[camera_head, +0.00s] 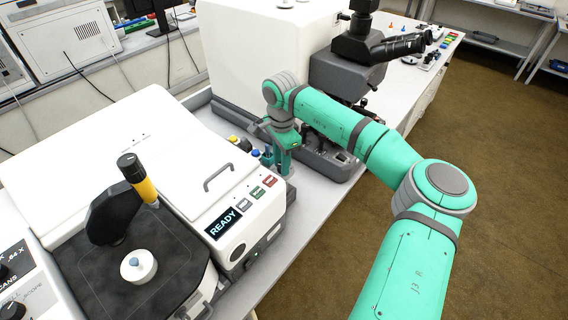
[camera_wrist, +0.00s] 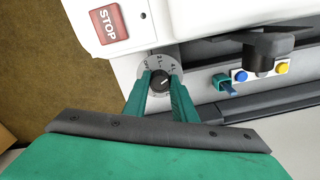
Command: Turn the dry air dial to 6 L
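The dry air dial (camera_wrist: 146,60) is a round light-grey plate with "2 L" and "4 L" marks along its upper rim. Its black knob (camera_wrist: 160,83) sits in the middle, with a small white pointer line slanting to the upper right, roughly toward the 4 L mark. My gripper (camera_wrist: 160,80) has its two teal fingers on either side of the knob, with little or no gap visible. The fingers hide the lower sides of the dial. In the head view my gripper (camera_head: 281,167) points down beside the instrument's right end; the dial is hidden there.
A white instrument (camera_head: 218,185) with a READY display and a red STOP button (camera_wrist: 108,22) is beside the dial. A black knob-like part (camera_wrist: 266,48) with blue and yellow buttons is to the right. A microscope (camera_head: 350,70) stands behind my arm.

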